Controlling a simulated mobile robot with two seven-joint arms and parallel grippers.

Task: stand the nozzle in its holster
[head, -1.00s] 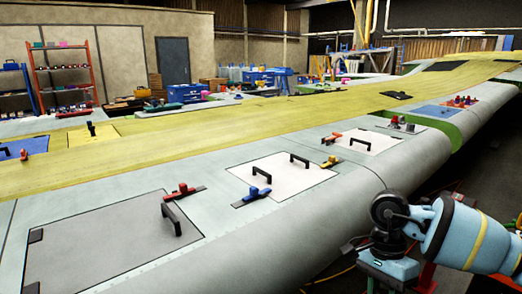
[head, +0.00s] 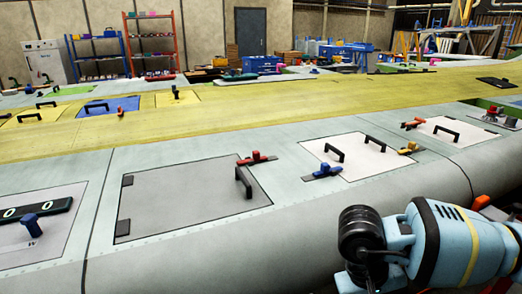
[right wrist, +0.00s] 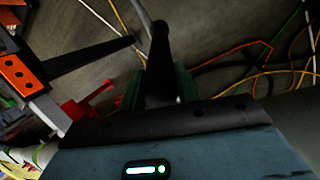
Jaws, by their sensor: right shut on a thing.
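In the right wrist view my right gripper (right wrist: 158,88) is shut on a dark, tube-like thing, which I take to be the nozzle (right wrist: 160,50). It sticks out beyond the green fingers, above the floor. A grey hose or rod runs at its far end. In the head view my right arm comes in at the lower right; its fingers and the nozzle do not show there. I cannot make out the holster in either view. My left gripper is in neither view.
The long grey wing (head: 270,227) fills the middle, with panels, black handles, a red clamp (head: 257,158) and a blue clamp (head: 327,170). In the right wrist view, an orange plate (right wrist: 12,80), a red part (right wrist: 85,108) and loose cables (right wrist: 245,65) lie around the gripper.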

